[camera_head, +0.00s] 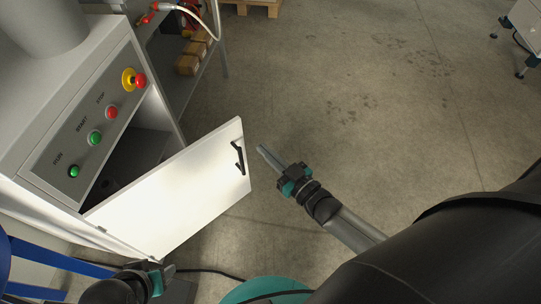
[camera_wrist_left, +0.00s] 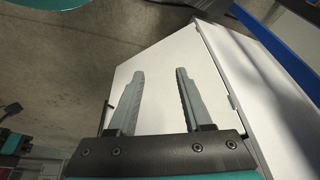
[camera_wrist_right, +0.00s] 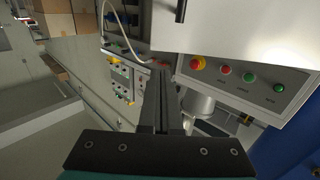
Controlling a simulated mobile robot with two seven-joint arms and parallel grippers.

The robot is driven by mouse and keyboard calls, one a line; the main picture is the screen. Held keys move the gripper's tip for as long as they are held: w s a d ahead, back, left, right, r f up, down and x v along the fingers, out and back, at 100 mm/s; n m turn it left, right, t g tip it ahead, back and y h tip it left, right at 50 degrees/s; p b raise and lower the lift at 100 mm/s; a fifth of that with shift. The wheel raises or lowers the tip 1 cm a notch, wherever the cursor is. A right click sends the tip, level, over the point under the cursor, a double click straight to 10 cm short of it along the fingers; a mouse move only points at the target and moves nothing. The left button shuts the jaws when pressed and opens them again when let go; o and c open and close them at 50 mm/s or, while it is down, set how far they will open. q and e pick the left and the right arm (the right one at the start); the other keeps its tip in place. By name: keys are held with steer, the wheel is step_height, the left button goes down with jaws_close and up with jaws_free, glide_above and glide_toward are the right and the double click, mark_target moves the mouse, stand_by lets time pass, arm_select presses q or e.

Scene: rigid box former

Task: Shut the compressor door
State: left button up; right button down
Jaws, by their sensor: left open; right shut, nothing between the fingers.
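The white compressor door (camera_head: 185,190) stands open, swung out from the grey compressor cabinet (camera_head: 95,55). Its black handle (camera_head: 238,157) is near the free edge. My right gripper (camera_head: 261,150) is shut and empty, its tips just right of the handle and free edge; I cannot tell whether they touch. In the right wrist view the door (camera_wrist_right: 245,30) and the handle (camera_wrist_right: 181,10) show at the top, beyond the shut fingers. My left gripper (camera_head: 168,272) is low, below the door. In the left wrist view its fingers (camera_wrist_left: 158,75) are open, with the door (camera_wrist_left: 156,58) behind them and nothing between.
The control panel (camera_head: 90,125) with green and red buttons and a yellow-red emergency stop sits above the dark cabinet opening (camera_head: 125,165). A shelf with cardboard boxes (camera_head: 193,57) stands behind. Blue bars (camera_head: 60,258) are at lower left.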

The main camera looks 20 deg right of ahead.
steer(key=b, duration=0.2)
glide_toward(235, 122)
steer(key=w, duration=0.3)
steer(key=shift+w+a+b, duration=0.65)
steer(key=shift+w+a, duration=0.1)
steer(key=shift+w, duration=0.25)
arm_select(q)
steer(key=w+d+r+t+h, duration=0.2)
steer(key=w+d+r+t, duration=0.1)
steer(key=d+r+t, duration=0.1)
steer(key=shift+w+m+b, duration=0.3)
steer(key=shift+w, duration=0.1)
arm_select(e)
steer(key=shift+w+a, duration=0.2)
steer(key=shift+w, duration=0.5)
arm_select(q)
steer(key=shift+d, duration=0.1)
